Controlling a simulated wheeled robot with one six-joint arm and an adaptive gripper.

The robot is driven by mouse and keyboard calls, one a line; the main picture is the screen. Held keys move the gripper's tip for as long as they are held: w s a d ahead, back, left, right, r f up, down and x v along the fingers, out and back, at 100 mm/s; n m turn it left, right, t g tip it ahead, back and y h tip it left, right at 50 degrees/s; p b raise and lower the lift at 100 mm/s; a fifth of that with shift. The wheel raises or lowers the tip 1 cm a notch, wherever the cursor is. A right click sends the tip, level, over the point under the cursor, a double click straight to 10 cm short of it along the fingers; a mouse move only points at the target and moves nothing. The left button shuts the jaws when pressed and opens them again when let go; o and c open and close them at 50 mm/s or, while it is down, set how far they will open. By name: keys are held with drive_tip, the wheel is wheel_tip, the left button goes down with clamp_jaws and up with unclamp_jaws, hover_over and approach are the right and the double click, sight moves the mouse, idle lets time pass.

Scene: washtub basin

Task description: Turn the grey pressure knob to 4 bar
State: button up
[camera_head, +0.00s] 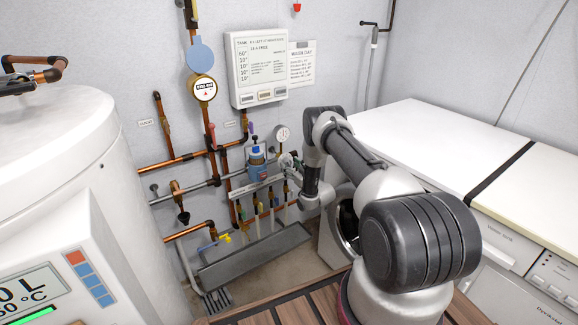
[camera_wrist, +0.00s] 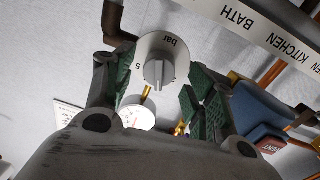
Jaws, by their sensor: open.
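The grey pressure knob (camera_wrist: 158,73) sits in the middle of the wrist view, on a pale round dial face with "bar" and a "5" readable, both turned in the picture. Its raised grip runs roughly up and down in the picture; the set value cannot be read. My gripper (camera_wrist: 160,84) is open, with one green-padded finger on each side of the knob and visible gaps. In the head view my gripper (camera_head: 291,166) is at the pipework near the wall, and the knob is not clearly visible there.
A white pressure gauge (camera_head: 282,134) is just above my gripper. A blue fitting with a red cap (camera_head: 257,162) is close to its left. A label strip reading BATH and KITCHEN (camera_wrist: 255,22) runs beside the knob. Copper pipes and several valves surround the spot; white worktops (camera_head: 440,140) stand right.

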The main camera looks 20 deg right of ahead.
drive_tip(key=shift+w+a, duration=0.15)
drive_tip(key=shift+w, duration=0.85)
drive_tip(key=c, duration=1)
drive_tip(key=shift+c, duration=0.2)
drive_tip(key=shift+m, duration=0.3)
drive_tip(key=m, duration=0.3)
drive_tip(key=shift+m, duration=2)
